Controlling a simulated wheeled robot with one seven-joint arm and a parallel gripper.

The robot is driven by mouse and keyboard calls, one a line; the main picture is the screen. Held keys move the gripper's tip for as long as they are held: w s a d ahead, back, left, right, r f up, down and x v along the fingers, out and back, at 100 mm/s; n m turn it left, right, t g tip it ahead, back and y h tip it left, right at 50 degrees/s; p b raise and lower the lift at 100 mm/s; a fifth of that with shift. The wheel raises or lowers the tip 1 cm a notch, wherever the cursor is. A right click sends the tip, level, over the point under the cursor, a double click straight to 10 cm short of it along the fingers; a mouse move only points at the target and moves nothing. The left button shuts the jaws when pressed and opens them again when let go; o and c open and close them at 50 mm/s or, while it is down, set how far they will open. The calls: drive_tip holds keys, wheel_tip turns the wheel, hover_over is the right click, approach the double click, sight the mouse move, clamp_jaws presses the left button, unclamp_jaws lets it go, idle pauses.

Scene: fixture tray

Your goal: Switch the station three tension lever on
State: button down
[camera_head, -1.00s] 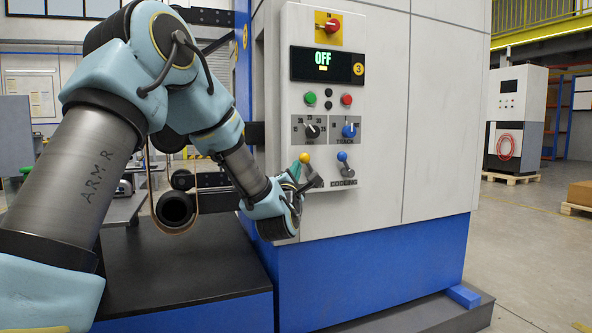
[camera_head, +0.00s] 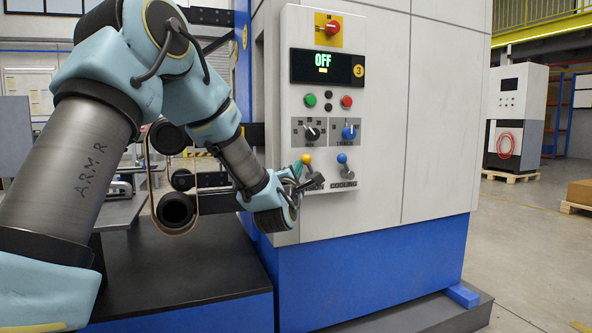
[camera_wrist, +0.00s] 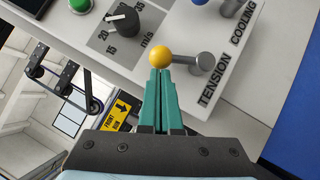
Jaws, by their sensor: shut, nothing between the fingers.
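The tension lever has a yellow ball knob (camera_head: 306,159) low on the panel marked 3, above the partly covered TENSION label. In the wrist view the yellow knob (camera_wrist: 160,57) is on a grey shaft that runs right to its pivot (camera_wrist: 206,62); the knob stands on the side away from the label. My gripper (camera_wrist: 160,78) is shut and empty, its teal fingertips right at the knob's lower edge in that view. I cannot tell whether they touch it. In the head view my gripper (camera_head: 300,170) is just below and left of the knob. The display (camera_head: 323,67) reads OFF.
The blue-knobbed cooling lever (camera_head: 342,158) is close on the right. Above are a speed dial (camera_head: 311,133), a blue track knob (camera_head: 349,132), green (camera_head: 310,100) and red (camera_head: 347,101) buttons, and a red rotary switch (camera_head: 332,28). Belt rollers (camera_head: 176,208) lie left of the panel.

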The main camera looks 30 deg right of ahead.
sight(307, 155)
drive_tip(key=r+m+g+p, duration=0.1)
drive_tip(key=d+r+m+p, duration=0.1)
drive_tip(key=m+p, duration=0.1)
drive_tip(key=shift+s+d+r+g+y, duration=0.1)
drive_tip(key=shift+d+r+g+y, duration=0.1)
drive_tip(key=shift+g+y, duration=0.15)
drive_tip(key=m+p, duration=0.1)
drive_tip(key=d+r+m+g+p, duration=0.1)
drive_tip(key=p, duration=0.1)
drive_tip(key=shift+s+d+g+y, duration=0.15)
drive_tip(key=shift+g+y, duration=0.1)
drive_tip(key=shift+y, duration=0.1)
drive_tip(key=d+m+g+y+p, duration=0.1)
drive_tip(key=d+m+p, duration=0.1)
drive_tip(key=p, duration=0.1)
drive_tip(key=shift+s+d+m+y, duration=0.1)
drive_tip(key=shift+d+m+y, duration=0.15)
drive_tip(key=shift+m+y, duration=0.15)
drive_tip(key=shift+d, duration=0.2)
